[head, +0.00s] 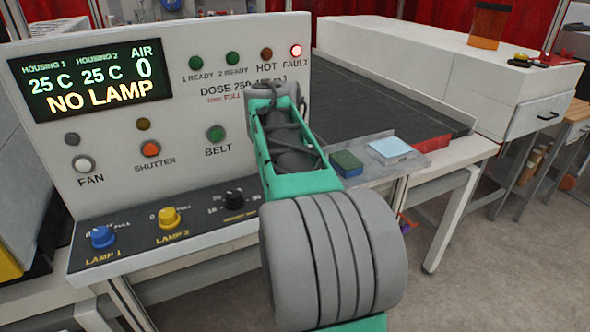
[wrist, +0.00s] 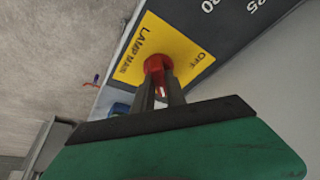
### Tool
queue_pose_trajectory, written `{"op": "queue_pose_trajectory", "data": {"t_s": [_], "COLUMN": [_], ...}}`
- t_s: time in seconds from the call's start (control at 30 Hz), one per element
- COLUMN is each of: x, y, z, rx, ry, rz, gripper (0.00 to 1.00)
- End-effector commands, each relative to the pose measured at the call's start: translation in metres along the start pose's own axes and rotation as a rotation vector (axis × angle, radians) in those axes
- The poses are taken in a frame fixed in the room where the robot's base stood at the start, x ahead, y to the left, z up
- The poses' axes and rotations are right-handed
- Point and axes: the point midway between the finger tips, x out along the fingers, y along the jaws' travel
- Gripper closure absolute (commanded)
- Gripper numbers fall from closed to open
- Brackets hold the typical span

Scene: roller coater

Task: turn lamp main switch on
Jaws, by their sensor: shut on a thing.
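The lamp main switch (wrist: 157,64) is a red knob on a yellow plate (wrist: 190,52) marked LAMP MAIN, with OFF printed on the plate, in the wrist view. My gripper (wrist: 160,88) is shut on the red knob, its fingers reaching up to it from below in the picture. Part of the knob is hidden by the fingers. In the head view my arm covers this switch and my gripper. The panel display (head: 92,80) reads NO LAMP, and the red FAULT light (head: 296,50) is lit.
On the panel's lower ledge are a blue LAMP 1 knob (head: 103,236), a yellow LAMP 2 knob (head: 169,217) and a black knob (head: 234,197).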

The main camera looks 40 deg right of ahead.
Motion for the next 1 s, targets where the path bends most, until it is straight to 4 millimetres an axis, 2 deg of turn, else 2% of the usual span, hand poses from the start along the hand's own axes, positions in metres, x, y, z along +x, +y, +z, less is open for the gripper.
{"op": "queue_pose_trajectory", "data": {"t_s": [0.6, 0.63, 0.87, 1.0], "x": [-0.0012, -0.0012, -0.0005, -0.0003], "y": [-0.0004, -0.0003, -0.0003, -0.0004], "z": [-0.0018, -0.0018, -0.001, -0.0007], "rx": [0.042, 0.042, 0.04, 0.04], "ry": [0.005, 0.005, 0.003, 0.002], "rz": [0.015, 0.015, 0.015, 0.016], "gripper": [1.0, 0.81, 0.62, 0.62]}}
